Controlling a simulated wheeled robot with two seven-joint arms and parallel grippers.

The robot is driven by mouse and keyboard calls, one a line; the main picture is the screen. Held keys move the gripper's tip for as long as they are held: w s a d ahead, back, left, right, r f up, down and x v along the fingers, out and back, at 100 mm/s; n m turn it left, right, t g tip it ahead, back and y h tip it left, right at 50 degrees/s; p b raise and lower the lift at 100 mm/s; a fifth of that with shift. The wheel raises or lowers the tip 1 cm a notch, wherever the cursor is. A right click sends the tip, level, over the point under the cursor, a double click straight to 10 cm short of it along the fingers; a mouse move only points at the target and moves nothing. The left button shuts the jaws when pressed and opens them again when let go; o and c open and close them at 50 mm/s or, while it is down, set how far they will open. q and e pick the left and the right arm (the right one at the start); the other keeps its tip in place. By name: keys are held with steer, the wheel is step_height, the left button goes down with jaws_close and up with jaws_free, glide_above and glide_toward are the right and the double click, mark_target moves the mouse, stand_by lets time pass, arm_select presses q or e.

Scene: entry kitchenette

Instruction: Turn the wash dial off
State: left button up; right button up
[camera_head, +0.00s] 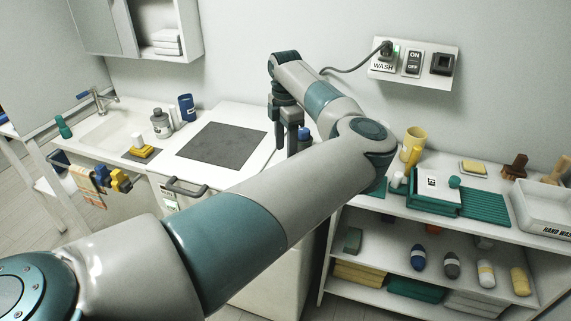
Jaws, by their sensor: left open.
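A white wall panel (425,84) is at the upper right. Its left part has a dark plug with a cable (384,50) above a WASH label (383,66). Beside it are an ON/OFF switch (413,62) and a dark square fitting (442,64). I cannot make out a separate wash dial; the plug and cable may cover part of that spot. My left gripper (286,135) points down over the right end of the counter, left of and below the panel and well apart from it. It is open and looks empty. My right gripper is out of view.
A small blue object (304,133) is just right of the gripper. A dark mat (222,145) lies on the white counter (250,113). My arm crosses the middle.

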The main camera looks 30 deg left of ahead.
arm_select(q)
step_height(320, 180, down, 7)
steer(key=shift+r+p, duration=0.2)
steer(key=shift+p, duration=0.8)
steer(key=shift+f, duration=0.7)
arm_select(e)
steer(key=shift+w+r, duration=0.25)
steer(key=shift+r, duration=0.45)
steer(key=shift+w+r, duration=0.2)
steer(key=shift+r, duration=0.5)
arm_select(q)
steer(key=c, duration=1.1)
